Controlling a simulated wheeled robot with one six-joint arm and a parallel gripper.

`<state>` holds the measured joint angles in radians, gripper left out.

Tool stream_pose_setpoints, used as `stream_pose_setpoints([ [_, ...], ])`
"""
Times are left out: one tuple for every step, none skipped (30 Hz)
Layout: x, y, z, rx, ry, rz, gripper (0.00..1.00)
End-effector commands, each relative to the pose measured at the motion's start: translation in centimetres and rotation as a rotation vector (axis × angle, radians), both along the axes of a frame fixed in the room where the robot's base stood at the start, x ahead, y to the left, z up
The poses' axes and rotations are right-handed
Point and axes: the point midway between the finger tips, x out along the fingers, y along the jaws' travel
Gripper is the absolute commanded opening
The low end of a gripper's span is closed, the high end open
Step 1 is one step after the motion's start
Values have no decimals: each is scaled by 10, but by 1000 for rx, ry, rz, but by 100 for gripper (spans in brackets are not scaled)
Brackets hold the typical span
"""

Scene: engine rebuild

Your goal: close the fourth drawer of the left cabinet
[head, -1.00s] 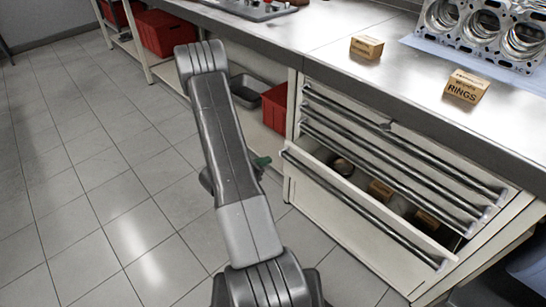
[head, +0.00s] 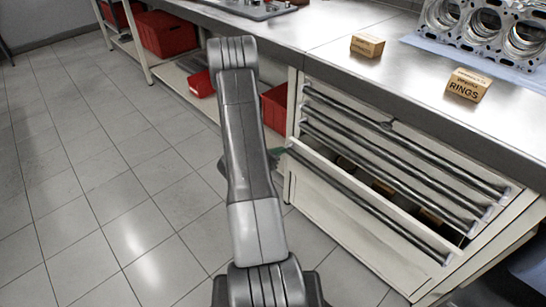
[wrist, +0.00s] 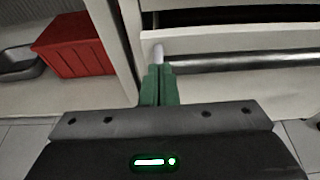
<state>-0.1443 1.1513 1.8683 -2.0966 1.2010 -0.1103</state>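The open drawer (head: 350,218) is the lowest one showing in the cabinet under the bench. It stands out a little, with a dark gap above its front where parts of small boxes show. Its bar handle (wrist: 245,61) runs across the right of the wrist view. My gripper (wrist: 159,72) has its green fingers together, with nothing seen between them. The fingertips are at the left end of the handle, against or very close to the drawer front. In the head view my arm hides most of the gripper, leaving only a bit of green.
The drawers above (head: 390,150) look shut. Small cardboard boxes (head: 467,85) and an engine block (head: 485,28) are on the steel bench top (head: 320,45). Red bins (head: 275,107) stand on the shelf to the left. The tiled floor (head: 100,190) at left is clear.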

Motion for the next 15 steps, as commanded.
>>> stream_pose_setpoints([
  [8,-12,-3,2,-7,-6,0],
  [13,-17,-3,1,-6,-7,0],
  [18,-24,-3,1,-6,-7,0],
  [23,-29,-3,1,-6,-6,0],
  [27,-33,-4,1,-5,-6,0],
  [32,-39,-3,0,-5,-5,0],
  [35,-42,-3,0,-5,-3,0],
  [38,-45,-2,0,-4,-4,0],
  [40,-49,-2,0,-3,-3,0],
  [42,-50,-1,0,-3,-3,0],
  [43,-52,-1,-1,-3,-2,0],
  [44,-53,0,-2,-2,-1,0],
  [44,-53,0,-2,-3,0,0],
  [45,-54,1,-2,-3,0,0],
  [45,-54,1,-2,-3,0,0],
])
